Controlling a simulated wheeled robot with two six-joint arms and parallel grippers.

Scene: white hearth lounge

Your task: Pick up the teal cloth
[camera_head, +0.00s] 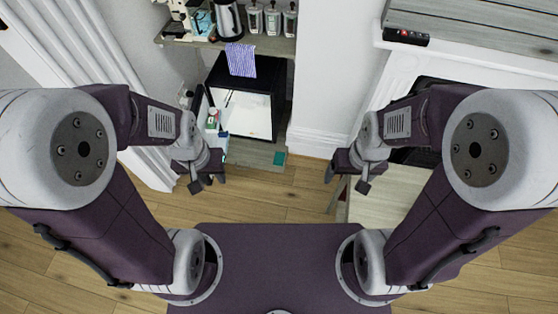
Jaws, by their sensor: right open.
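A small teal piece (280,158), which looks like the teal cloth, lies at the front right edge of the low wooden shelf, below the black box. It is small in the picture, so its folds cannot be made out. My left gripper (206,182) is to the left of it, apart from it, with its fingers spread and nothing seen between them. My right gripper (347,180) is to the right of it, also apart, open and empty.
A black box with a pale front (243,112) stands on the low shelf (250,154), with a striped purple cloth (241,60) over its top edge. Bottles and a kettle (229,20) stand on the upper shelf. A white wall column (325,75) is to the right.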

